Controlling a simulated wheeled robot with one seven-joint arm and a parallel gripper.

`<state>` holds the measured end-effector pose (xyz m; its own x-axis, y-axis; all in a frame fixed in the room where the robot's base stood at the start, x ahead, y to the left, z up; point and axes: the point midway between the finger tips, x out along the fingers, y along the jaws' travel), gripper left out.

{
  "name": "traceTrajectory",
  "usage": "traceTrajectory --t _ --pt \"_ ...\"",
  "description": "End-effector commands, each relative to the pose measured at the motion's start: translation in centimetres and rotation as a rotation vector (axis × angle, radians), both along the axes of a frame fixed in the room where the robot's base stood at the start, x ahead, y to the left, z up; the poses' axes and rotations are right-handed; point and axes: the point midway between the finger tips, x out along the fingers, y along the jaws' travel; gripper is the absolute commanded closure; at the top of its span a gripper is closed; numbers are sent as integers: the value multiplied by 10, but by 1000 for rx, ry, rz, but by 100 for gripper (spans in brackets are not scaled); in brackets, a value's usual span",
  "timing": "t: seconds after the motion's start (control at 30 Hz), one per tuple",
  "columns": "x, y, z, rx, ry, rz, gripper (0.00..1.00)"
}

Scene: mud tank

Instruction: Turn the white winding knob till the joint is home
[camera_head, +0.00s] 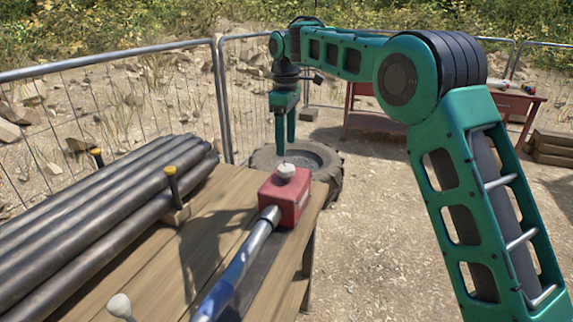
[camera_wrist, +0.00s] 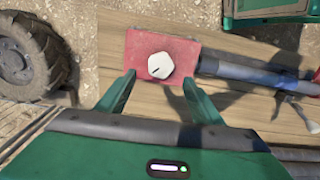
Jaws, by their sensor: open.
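The white winding knob (camera_head: 286,171) sits on top of a red box (camera_head: 290,203) at the far end of the wooden table. In the wrist view the knob (camera_wrist: 160,65) shows as a rounded white cap with a dark mark on it. A metal and blue pipe (camera_head: 236,262) runs from the red box toward the near edge; where they meet is too small to judge. My gripper (camera_head: 284,130) hangs above the box, pointing down. In the wrist view its two fingers (camera_wrist: 158,88) are apart, empty, on either side of the knob's near side, not touching it.
Several dark pipes (camera_head: 100,200) lie along the table's left side, held by yellow-topped stakes (camera_head: 172,185). A small white-knobbed handle (camera_head: 120,305) stands near the front. A tyre (camera_head: 325,160) lies on the ground beyond the table. A red bench (camera_head: 365,120) stands farther back. Mesh fencing (camera_head: 110,120) runs behind.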

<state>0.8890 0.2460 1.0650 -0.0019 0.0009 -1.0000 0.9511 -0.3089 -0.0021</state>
Motion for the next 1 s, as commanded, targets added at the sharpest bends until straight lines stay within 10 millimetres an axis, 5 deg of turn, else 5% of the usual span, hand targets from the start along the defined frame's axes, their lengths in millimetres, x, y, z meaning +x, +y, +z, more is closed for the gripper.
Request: traceTrajectory --t 0.4,0.87,1.0 --pt "0 0 -66 -1 0 -3 40" --pt "0 0 -78 0 -1 -4 40" --pt "0 0 -78 0 -1 -4 71"
